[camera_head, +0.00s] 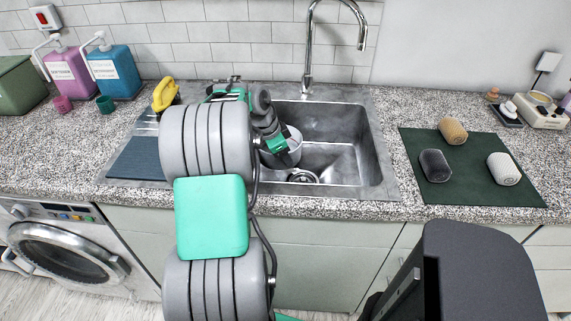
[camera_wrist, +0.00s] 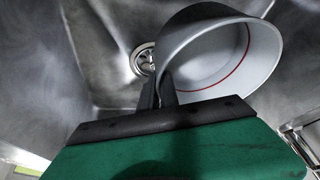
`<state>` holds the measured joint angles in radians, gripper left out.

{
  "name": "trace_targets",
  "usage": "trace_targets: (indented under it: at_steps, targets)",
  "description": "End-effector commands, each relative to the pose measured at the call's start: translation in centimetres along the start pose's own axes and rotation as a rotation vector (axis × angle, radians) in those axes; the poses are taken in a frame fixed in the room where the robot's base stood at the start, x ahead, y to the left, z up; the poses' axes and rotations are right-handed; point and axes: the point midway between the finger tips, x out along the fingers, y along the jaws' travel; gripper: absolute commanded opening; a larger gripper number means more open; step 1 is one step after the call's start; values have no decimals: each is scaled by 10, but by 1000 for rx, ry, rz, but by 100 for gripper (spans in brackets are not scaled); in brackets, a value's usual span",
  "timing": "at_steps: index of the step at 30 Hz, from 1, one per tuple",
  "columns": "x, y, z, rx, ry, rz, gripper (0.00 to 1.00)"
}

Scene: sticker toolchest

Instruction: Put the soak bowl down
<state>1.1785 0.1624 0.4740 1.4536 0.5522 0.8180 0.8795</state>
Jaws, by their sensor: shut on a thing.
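The soak bowl (camera_wrist: 228,50) is a grey, round-walled bowl with a thin red line around its inside. My gripper (camera_wrist: 164,90) is shut on its near rim in the wrist view, and the bowl is tilted in that picture. In the head view the bowl (camera_head: 293,146) shows pale behind my gripper (camera_head: 277,145), over the left part of the steel sink (camera_head: 340,125). My arm hides part of it. The drain (camera_wrist: 143,60) shows beside the bowl. I cannot tell whether the bowl touches the sink floor.
A tall curved tap (camera_head: 308,50) stands behind the sink. A yellow object (camera_head: 164,94) is by the ribbed drainboard (camera_head: 138,160) at left. A dark green mat (camera_head: 470,185) with three rolled cloths lies at right. The sink's right side is empty.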

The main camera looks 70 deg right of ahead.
Motion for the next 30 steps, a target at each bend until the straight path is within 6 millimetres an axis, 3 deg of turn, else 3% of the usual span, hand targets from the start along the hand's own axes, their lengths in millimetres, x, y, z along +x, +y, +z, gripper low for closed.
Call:
trace_targets:
  at_steps: [4,12,23,24,30]
  targets:
    - [25,-18,3,0,0,-2,0]
    - [60,-24,14,-1,0,-1,0]
    - [68,-24,18,0,1,-4,0]
    - [66,-24,17,0,1,-3,9]
    - [66,-24,17,0,1,-3,25]
